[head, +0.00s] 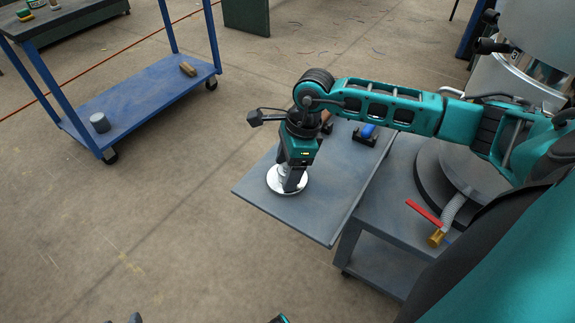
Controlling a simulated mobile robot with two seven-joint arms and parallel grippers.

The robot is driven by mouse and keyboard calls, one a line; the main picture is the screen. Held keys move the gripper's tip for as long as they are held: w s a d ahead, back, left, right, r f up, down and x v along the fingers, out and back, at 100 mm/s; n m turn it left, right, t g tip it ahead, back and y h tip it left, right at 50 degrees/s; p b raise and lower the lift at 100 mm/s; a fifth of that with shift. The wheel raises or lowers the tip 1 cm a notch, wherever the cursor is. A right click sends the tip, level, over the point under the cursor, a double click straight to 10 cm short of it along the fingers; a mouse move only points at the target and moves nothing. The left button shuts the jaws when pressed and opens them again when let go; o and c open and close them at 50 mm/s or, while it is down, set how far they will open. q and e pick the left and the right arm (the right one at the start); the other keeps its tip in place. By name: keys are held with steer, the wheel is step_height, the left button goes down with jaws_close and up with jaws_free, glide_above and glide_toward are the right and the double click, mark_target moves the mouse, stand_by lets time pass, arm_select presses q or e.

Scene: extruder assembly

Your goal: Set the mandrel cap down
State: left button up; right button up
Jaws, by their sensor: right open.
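The mandrel cap (274,184) is a shiny silver disc with a raised middle. It appears to lie flat on the grey tabletop (325,225), near its left edge. My right gripper (292,183) points down over the cap, its dark fingers open around or beside the raised middle. The fingers and wrist hide part of the cap, so I cannot tell whether they still touch it.
Behind my right arm, a blue part (367,131) sits on the tabletop. A red-handled brass valve (437,236) with a hose stands at the right. A blue cart (150,97) holds a grey cylinder (99,122). The tabletop's front part is clear.

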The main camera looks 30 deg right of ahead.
steer(key=p+v, duration=0.2)
steer(key=v, duration=1)
steer(key=shift+r, duration=0.15)
